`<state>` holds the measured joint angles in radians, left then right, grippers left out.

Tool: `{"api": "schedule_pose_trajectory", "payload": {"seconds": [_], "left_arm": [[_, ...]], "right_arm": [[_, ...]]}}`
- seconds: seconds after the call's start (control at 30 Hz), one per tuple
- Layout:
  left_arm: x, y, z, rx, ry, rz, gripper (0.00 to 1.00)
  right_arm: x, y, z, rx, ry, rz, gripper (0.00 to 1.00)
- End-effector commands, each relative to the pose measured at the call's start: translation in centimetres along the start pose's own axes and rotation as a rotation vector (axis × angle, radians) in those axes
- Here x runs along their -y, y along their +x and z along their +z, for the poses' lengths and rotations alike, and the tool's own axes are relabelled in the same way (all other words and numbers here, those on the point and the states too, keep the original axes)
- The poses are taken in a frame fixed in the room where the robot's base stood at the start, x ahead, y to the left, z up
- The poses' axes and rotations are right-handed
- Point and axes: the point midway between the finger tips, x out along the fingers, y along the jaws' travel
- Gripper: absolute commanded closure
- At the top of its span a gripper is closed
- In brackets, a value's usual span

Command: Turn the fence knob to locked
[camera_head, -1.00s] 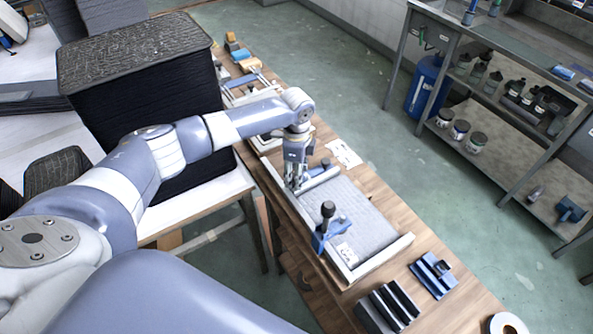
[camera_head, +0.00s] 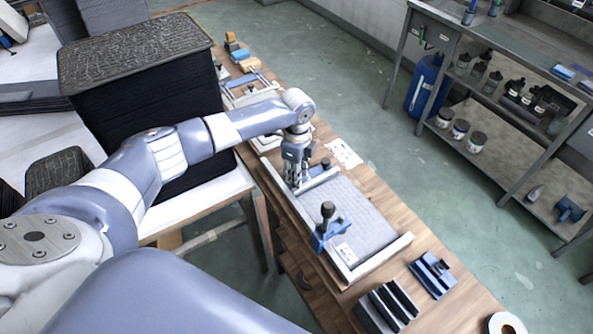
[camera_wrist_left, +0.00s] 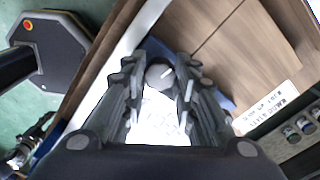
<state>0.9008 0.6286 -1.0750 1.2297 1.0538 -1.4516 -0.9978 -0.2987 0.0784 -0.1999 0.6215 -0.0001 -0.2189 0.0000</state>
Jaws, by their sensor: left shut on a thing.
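In the left wrist view, the fingers of this gripper (camera_wrist_left: 158,88) are closed around a round grey fence knob (camera_wrist_left: 158,74). A short white mark shows on the knob's top. In the head view the fingers hide this knob. I cannot read whether the mark stands at locked. My right gripper is not in view.
A blue clamp with a black knob (camera_head: 328,211) stands on the grey panel (camera_head: 358,214) in front of the gripper. Dark blocks (camera_head: 387,306) and a blue fixture (camera_head: 433,273) lie nearer. A black stack (camera_head: 145,100) stands close left of the bench, beneath my arm.

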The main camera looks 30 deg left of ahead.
Motion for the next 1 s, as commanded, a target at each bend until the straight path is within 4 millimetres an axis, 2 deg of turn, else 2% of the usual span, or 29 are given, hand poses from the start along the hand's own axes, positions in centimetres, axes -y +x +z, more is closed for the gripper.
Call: {"api": "schedule_pose_trajectory", "payload": {"seconds": [0.4,1.0], "left_arm": [[-0.02,-0.05,-0.11,-0.002,0.387,0.0,0.97],[0.03,-0.03,-0.08,-0.001,0.955,-0.001,0.97]], "right_arm": [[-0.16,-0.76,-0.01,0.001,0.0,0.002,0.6],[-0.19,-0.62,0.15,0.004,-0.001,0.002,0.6]]}}
